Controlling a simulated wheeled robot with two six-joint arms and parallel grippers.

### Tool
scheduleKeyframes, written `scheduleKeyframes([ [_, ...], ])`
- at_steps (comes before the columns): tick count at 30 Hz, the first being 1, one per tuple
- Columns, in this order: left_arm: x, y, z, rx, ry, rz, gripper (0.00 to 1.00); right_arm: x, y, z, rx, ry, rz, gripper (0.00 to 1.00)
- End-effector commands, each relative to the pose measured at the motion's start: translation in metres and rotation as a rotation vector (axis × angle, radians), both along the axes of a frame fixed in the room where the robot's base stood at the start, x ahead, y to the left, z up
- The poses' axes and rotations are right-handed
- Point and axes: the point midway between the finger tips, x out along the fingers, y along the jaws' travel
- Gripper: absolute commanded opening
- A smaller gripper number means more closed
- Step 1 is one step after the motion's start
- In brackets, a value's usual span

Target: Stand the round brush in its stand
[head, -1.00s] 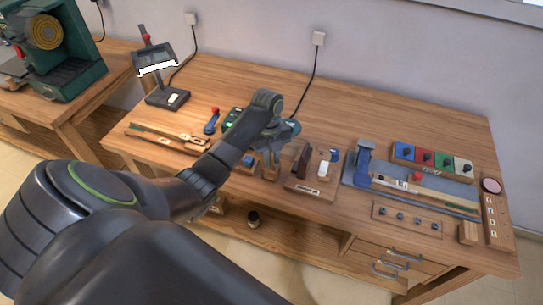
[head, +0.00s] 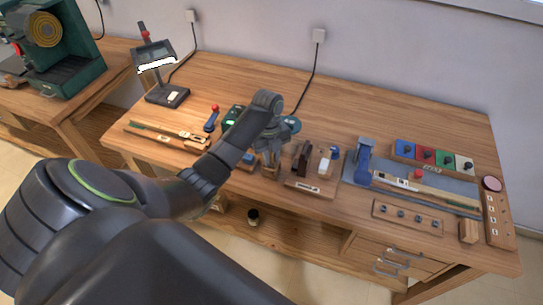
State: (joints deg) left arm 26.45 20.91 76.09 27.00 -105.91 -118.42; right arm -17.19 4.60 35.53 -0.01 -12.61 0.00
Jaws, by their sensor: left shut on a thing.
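My left gripper (head: 270,156) is over the front middle of the workbench, pointing down and shut on a slim thing, taken as the round brush, which is mostly hidden by the fingers and wrist. A small wooden block (head: 270,173) stands directly under the fingertips near the bench's front edge. It may be the brush stand, but its top is covered by the gripper. I cannot tell whether the brush touches it. My right gripper is not in view.
To the right of the gripper is a wooden holder (head: 311,188) with a dark brown and a white tool. A teal round thing (head: 292,124) is behind the gripper. A blue tool (head: 364,160) stands on a grey mat (head: 440,186). The back of the bench (head: 370,110) is clear.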

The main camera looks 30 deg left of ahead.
Motion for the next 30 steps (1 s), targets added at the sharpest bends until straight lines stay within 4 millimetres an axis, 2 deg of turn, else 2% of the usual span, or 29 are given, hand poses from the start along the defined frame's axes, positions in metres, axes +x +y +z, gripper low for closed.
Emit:
scheduleKeyframes([
  [6, -0.0001, -0.0001, -0.0009, 0.0, 0.0, 0.0, 0.0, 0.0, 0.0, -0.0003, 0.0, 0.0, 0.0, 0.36],
  [7, -0.0001, -0.0001, -0.0009, 0.0, 0.0, 0.0, 0.2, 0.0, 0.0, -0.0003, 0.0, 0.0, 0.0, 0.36],
  [12, -0.0002, 0.0, -0.001, 0.001, 0.001, 0.0, 0.42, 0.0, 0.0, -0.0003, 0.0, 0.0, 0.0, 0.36],
  [20, -0.0008, 0.0004, -0.0018, 0.0, 0.002, 0.001, 0.44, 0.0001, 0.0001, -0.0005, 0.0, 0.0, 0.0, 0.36],
  [24, -0.0012, 0.0007, -0.0022, 0.001, 0.004, 0.002, 0.61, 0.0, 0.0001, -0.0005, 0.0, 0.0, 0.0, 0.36],
  [30, -0.0022, 0.0013, -0.003, 0.002, 0.007, 0.002, 0.61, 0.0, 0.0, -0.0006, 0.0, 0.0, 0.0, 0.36],
])
